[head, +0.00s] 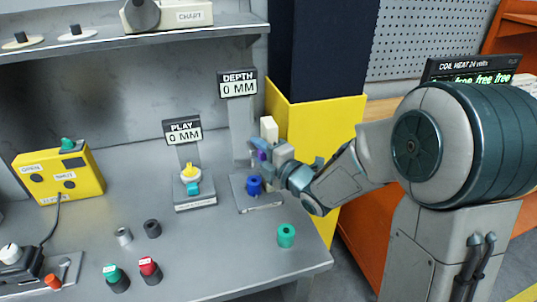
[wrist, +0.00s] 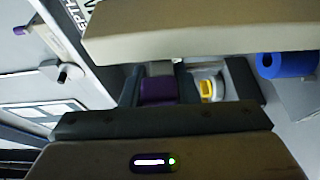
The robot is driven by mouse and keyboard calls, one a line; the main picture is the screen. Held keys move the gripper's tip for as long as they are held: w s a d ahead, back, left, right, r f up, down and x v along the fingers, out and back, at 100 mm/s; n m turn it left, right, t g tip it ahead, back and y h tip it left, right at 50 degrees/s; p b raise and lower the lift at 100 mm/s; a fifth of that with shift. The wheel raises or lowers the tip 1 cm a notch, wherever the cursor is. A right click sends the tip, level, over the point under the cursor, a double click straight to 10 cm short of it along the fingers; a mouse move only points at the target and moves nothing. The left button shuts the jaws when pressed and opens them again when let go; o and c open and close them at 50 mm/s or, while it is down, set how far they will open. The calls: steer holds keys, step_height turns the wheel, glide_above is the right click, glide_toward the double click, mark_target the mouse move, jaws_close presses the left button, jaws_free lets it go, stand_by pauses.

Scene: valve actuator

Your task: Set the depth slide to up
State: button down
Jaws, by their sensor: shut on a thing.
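The depth stand (head: 241,135) is a grey upright post on a base plate, under a DEPTH sign (head: 238,84) that reads 0 MM. A purple piece (head: 262,156), which looks like the depth slide's grip, is partly hidden at the post's right side by my gripper (head: 259,153). In the wrist view the purple piece (wrist: 158,90) sits between the dark finger pads of my gripper (wrist: 160,97), which is shut on it. The slide's track is mostly hidden in both views. A blue cylinder (head: 254,186) stands low at the post's foot, below my gripper.
The PLAY stand (head: 191,175), with a yellow and teal knob, reads 0 MM to the left. A green cylinder (head: 286,235) stands on the bench's front right. A yellow panel (head: 315,140) is close behind my arm. An upper shelf (head: 190,38) runs above the bench.

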steer(key=shift+w+r, duration=0.1)
steer(key=shift+r, duration=0.2)
steer(key=c, duration=1.1)
jaws_free()
steer(key=shift+r, duration=0.1)
steer(key=shift+s+d+f, duration=0.2)
steer(key=shift+s+d, duration=0.2)
steer(key=shift+s, duration=0.05)
steer(key=shift+b+v, duration=3.8)
steer(key=shift+v, duration=2.55)
